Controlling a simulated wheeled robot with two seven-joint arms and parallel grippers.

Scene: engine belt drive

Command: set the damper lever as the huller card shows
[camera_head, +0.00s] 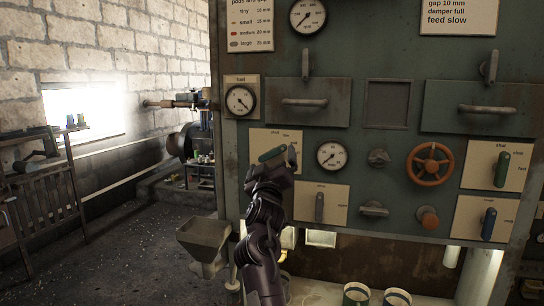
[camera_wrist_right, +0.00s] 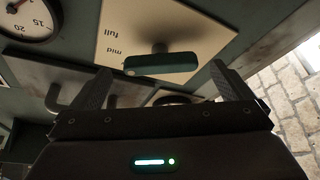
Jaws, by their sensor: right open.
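The damper lever is a green handle (camera_head: 271,154) on a cream plate (camera_head: 262,138) at the panel's left. In the right wrist view the green handle (camera_wrist_right: 162,64) lies across the picture, on a stem from the plate (camera_wrist_right: 190,25) that reads "full" and "mid". The handle's exact setting is unclear. My right gripper (camera_head: 278,162) is in front of the handle. In the wrist view its open fingers (camera_wrist_right: 160,78) stand either side of the handle, apparently not gripping it. A card (camera_head: 458,17) at the top right reads "gap 10 mm, damper full, feed slow"; its title is cut off.
A gauge (camera_head: 332,156), a knob (camera_head: 378,157) and an orange handwheel (camera_head: 430,164) sit right of the lever. Another lever (camera_head: 319,207) is just below right. A drawer handle (camera_head: 304,101) juts out above. A metal hopper (camera_head: 204,239) stands lower left.

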